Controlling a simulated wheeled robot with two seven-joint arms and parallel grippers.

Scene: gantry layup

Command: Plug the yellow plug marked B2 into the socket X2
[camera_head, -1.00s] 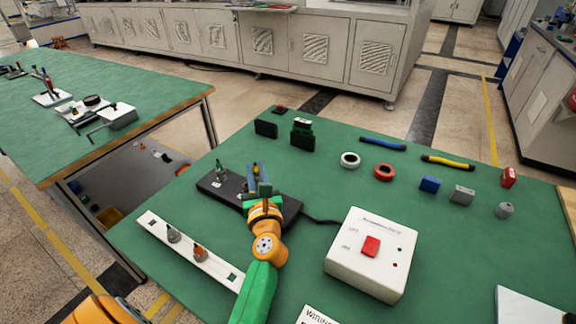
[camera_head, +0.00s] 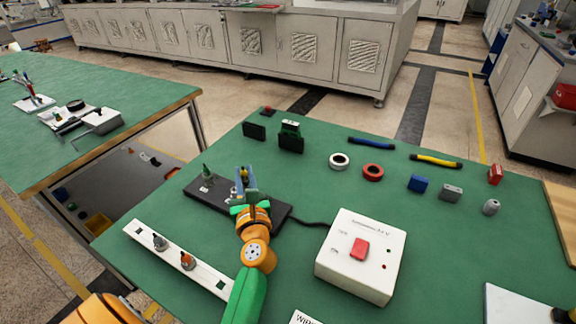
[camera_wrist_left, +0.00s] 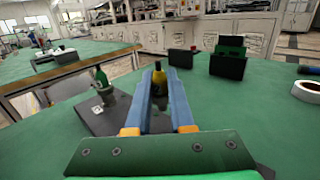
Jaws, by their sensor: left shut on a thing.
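My left gripper (camera_head: 245,188) reaches over the black socket block (camera_head: 273,212). Its two blue fingers are shut on a yellow plug (camera_wrist_left: 159,72), which stands upright between the fingertips in the left wrist view. The plug's lower end is hidden by the fingers, so I cannot tell whether it touches a socket. A green plug (camera_head: 207,171) stands upright at the block's left end, left of my gripper; it also shows in the left wrist view (camera_wrist_left: 101,77). The markings B2 and X2 cannot be read. My right gripper is not in view.
A white strip (camera_head: 208,273) with a grey plug (camera_head: 160,242) and an orange plug (camera_head: 187,261) lies in front. A white box (camera_head: 343,271) with a red switch stands at right, cabled to the block. Black holders (camera_head: 255,131), tape rings and small blocks lie farther back.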

